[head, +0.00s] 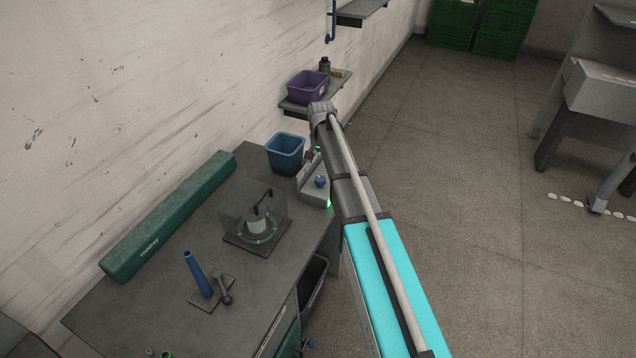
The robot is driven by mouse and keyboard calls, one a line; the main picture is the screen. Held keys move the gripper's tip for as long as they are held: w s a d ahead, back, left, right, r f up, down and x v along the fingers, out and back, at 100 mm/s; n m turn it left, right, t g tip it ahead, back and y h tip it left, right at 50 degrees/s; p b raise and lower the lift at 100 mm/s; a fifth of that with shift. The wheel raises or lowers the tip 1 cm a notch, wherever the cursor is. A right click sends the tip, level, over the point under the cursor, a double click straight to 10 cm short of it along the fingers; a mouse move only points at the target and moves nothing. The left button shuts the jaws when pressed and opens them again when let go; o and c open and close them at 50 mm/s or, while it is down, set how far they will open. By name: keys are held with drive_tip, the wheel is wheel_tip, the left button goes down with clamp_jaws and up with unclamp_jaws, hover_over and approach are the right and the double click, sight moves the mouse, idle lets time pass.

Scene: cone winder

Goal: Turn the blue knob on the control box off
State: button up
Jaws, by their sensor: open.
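The control box (313,194) is a light grey box near the right edge of the dark workbench, close to my arm. The blue knob (320,181) sits on its top face. A green light (329,204) glows at the box's near right corner. My arm rises from the bottom right and passes just right of the box, hiding some of the space beside it. I cannot make out my gripper. A small dark shape (310,155) shows at the far end of the box, too small to identify. The knob's pointing direction is too small to read.
A blue bin (285,152) stands behind the box. A clear-guarded device (256,220), a blue cone (198,272) and a long green case (172,215) are on the workbench (150,312). A purple bin (307,86) sits on a wall shelf.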

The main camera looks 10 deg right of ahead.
sight(320, 178)
drive_tip(key=shift+f+b, duration=3.2)
drive_tip(key=shift+f, duration=0.35)
